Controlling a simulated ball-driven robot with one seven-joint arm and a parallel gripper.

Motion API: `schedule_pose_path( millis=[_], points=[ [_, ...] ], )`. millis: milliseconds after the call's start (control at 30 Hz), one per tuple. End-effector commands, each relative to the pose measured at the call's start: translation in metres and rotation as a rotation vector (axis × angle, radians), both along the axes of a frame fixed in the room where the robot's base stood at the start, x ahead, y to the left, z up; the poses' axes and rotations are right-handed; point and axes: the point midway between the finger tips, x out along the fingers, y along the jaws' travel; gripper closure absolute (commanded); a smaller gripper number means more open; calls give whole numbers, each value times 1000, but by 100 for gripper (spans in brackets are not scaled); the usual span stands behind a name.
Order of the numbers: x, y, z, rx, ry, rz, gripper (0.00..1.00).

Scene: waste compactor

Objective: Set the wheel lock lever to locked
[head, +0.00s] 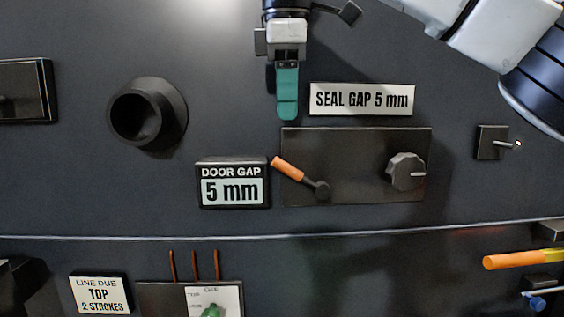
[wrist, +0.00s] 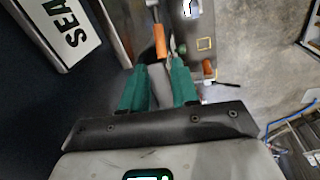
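A lever with an orange handle (head: 288,169) and a dark round pivot sits at the left of a dark plate (head: 345,190). Its handle tilts up and to the left. No label naming the wheel lock is readable, so I cannot be sure this is that lever. My gripper (head: 287,114) has teal fingers and hangs above the lever, apart from it in the head view. In the wrist view my gripper (wrist: 160,66) has its two fingers spread with nothing clearly held. An orange handle (wrist: 163,40) shows just beyond the fingertips there.
A dark knob (head: 406,172) is on the plate's right. A "DOOR GAP 5 mm" block (head: 232,184) stands left of the lever. An orange-yellow handle (head: 520,260) juts out lower right.

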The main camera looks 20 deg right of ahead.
Motion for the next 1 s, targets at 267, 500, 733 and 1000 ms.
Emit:
schedule_pose_path(
  millis=[267,500,733,1000],
  points=[
    [5,-4,-35,-2,1,-2,71],
    [11,-7,-77,-1,2,-1,71],
    [15,-7,-100,-1,0,-1,71],
    [16,-7,-105,1,0,-1,71]
  ],
)
